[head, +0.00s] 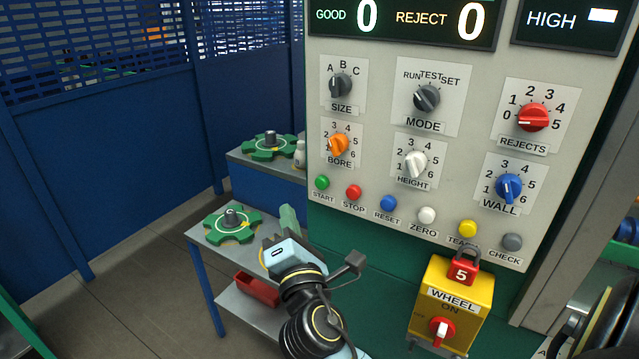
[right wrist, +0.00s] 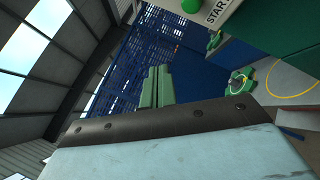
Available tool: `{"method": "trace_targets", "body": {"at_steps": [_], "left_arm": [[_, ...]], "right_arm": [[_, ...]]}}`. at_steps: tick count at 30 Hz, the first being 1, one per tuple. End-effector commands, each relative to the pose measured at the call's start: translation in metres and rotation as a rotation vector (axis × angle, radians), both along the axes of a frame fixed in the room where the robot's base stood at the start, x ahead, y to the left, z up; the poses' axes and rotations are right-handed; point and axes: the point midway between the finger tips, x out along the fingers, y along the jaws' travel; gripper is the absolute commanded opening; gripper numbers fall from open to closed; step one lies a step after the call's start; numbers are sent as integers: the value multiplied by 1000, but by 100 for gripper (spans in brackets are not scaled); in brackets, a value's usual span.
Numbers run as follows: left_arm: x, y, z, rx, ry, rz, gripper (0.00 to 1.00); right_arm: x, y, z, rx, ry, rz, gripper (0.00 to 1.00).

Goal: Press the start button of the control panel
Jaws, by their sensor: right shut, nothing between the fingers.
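The control panel (head: 380,205) fills the right half of the head view. Its green start button (head: 322,182) is at the left end of the lower button row, above the label START. My right gripper (head: 288,212) is below and left of that button, apart from it, with its green fingers shut and empty. In the right wrist view the shut fingers (right wrist: 156,86) point away from the camera, and the start button (right wrist: 192,5) shows at the top edge, right of them. My left gripper is not in view.
The red stop button (head: 353,192) is just right of start. A yellow wheel switch box (head: 450,302) with a red padlock juts out below the panel. A table with a green star-shaped wheel (head: 232,226) and a red bin (head: 257,289) stands left of my right arm.

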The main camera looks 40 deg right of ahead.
Motion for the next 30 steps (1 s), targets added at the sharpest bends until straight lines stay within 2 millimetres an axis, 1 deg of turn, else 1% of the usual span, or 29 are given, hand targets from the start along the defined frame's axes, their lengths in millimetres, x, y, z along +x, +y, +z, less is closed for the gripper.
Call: {"method": "trace_targets", "body": {"at_steps": [9,15,21,30], "left_arm": [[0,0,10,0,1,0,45],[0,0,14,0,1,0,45],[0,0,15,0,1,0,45],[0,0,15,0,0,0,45]], "right_arm": [[17,-42,1,-3,1,-1,0],[26,-62,1,-3,0,0,0],[29,-71,1,1,0,-1,0],[30,-72,0,1,0,0,0]]}}
